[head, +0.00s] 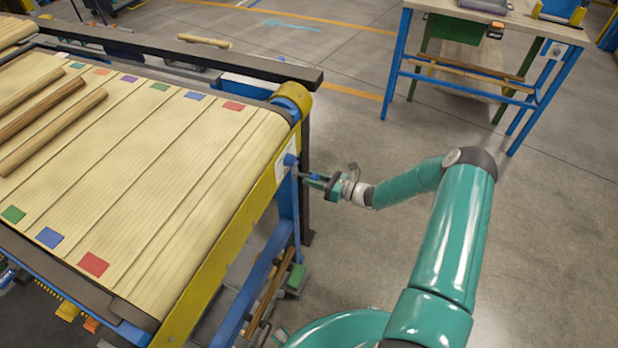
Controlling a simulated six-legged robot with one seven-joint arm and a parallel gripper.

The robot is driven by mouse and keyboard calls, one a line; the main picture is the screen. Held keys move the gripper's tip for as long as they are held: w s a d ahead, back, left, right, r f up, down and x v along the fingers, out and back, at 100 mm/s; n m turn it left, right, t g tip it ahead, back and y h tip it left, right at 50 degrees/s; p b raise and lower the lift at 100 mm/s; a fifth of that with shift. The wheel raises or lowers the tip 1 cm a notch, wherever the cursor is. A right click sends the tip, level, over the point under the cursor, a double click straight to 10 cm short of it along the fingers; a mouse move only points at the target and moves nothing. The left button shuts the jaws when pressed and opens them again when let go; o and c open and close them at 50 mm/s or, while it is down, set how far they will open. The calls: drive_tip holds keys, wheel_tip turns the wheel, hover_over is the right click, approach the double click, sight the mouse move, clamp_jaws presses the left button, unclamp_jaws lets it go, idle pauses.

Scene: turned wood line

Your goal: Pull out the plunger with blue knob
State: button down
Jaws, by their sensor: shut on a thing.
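The blue knob of the plunger (290,160) shows at a pale plate on the yellow side rail of the conveyor table (232,222), near its right corner. My gripper (305,175) reaches in from the right, level with the rail, and is shut at the knob. The fingertips are small in the picture, and their exact contact with the knob is hard to make out. The plunger's shaft is hidden.
Wooden rods (52,128) and coloured squares lie on the slatted belt. A blue-legged workbench (500,22) stands at the upper right. A low blue frame with wooden rods (270,300) is below the rail. The grey floor (540,250) on the right is clear.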

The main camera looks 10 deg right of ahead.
drive_tip(key=c, duration=1)
unclamp_jaws()
drive_tip(key=shift+s+d, duration=0.2)
drive_tip(key=shift+d, duration=0.1)
drive_tip(key=shift+c, duration=0.2)
drive_tip(key=shift+w+a, duration=0.1)
drive_tip(key=v, duration=1.4)
drive_tip(key=shift+a+r, duration=0.1)
drive_tip(key=s+a+r+n+g+h, duration=0.25)
drive_tip(key=a+r+n, duration=0.2)
drive_tip(key=r, duration=0.25)
drive_tip(key=s+a+r+n+g+h, duration=0.2)
drive_tip(key=s+a+r+n+g, duration=0.15)
drive_tip(key=r+n, duration=0.35)
drive_tip(key=s+a+r+n+g+h, duration=0.25)
drive_tip(key=a+r+n+g, duration=0.2)
drive_tip(key=r, duration=0.35)
drive_tip(key=s+a+r+n+t+h, duration=0.1)
drive_tip(key=s+r+n+t+h, duration=0.4)
drive_tip(key=s+r+n, duration=0.7)
drive_tip(key=s+r+h, duration=0.2)
drive_tip(key=s+r, duration=0.3)
drive_tip(key=shift+s+h, duration=0.25)
drive_tip(key=shift+h, duration=0.05)
